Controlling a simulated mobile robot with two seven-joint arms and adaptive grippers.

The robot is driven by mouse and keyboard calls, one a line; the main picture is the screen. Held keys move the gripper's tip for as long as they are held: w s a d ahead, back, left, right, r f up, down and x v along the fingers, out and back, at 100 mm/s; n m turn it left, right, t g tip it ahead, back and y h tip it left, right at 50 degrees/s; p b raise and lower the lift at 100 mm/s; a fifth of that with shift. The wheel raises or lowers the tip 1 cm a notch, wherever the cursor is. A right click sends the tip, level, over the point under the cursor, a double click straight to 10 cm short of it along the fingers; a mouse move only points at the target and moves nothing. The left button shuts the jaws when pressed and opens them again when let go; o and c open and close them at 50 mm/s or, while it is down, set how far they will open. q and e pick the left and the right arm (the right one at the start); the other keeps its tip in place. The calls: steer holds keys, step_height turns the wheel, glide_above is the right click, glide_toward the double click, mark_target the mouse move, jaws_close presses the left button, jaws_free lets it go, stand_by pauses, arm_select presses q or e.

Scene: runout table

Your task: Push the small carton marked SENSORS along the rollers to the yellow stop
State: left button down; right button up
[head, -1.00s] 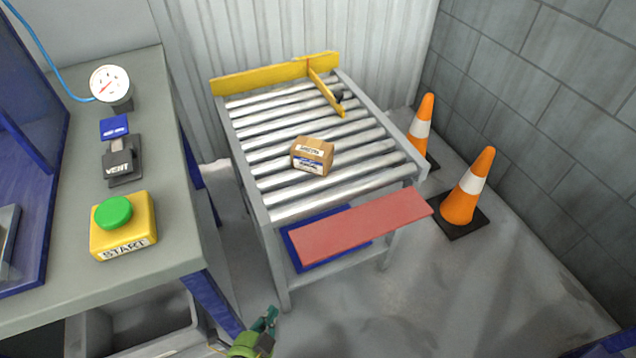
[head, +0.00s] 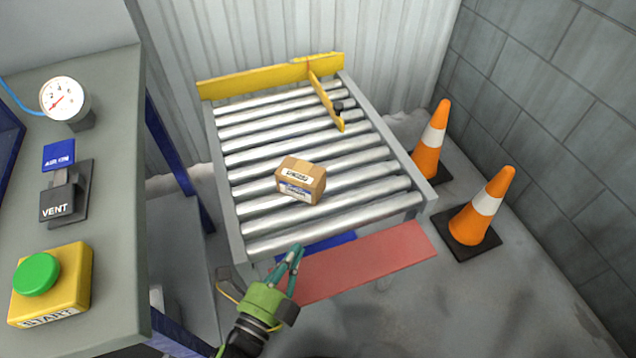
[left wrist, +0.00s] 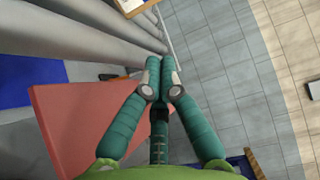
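The small carton (head: 301,179) is brown with a white label on top and a blue-and-white label on its front. It sits on the rollers (head: 330,212) of the runout table, toward the near end, and its lettering is too small to read surely. The yellow stop (head: 270,76) runs across the far end of the rollers. My left gripper (head: 295,250), green with teal fingers, is in front of the table's near edge, apart from the carton. In the left wrist view its fingertips (left wrist: 160,60) are together with nothing between them. My right gripper is not in view.
A yellow divider (head: 326,100) with a dark knob stands at the rollers' far right. A red flap (head: 365,262) is at the near end. Two orange cones (head: 432,140) stand right. The left bench holds a green START button (head: 36,274), VENT valve (head: 62,200) and gauge (head: 66,98).

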mark_target(297, 187)
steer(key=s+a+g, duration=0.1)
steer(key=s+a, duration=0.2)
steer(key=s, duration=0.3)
arm_select(q)
steer(key=x, duration=0.8)
steer(key=shift+w+d+r, duration=0.1)
steer(key=shift+w+d, duration=0.05)
steer(key=shift+w, duration=0.2)
steer(key=w, duration=0.3)
steer(key=shift+w+a+p, duration=0.15)
steer(key=shift+a+p, duration=0.15)
steer(key=shift+a, duration=0.1)
steer(key=shift+w+a, duration=0.1)
steer(key=shift+w, duration=0.3)
steer(key=w, duration=0.1)
steer(key=w+a, duration=0.1)
steer(key=w, duration=0.1)
steer(key=w+b, duration=0.1)
steer(key=w, duration=0.1)
steer(key=shift+w+a, duration=0.2)
steer(key=shift+a, duration=0.2)
steer(key=shift+w+a, duration=0.3)
steer(key=shift+w, duration=0.75)
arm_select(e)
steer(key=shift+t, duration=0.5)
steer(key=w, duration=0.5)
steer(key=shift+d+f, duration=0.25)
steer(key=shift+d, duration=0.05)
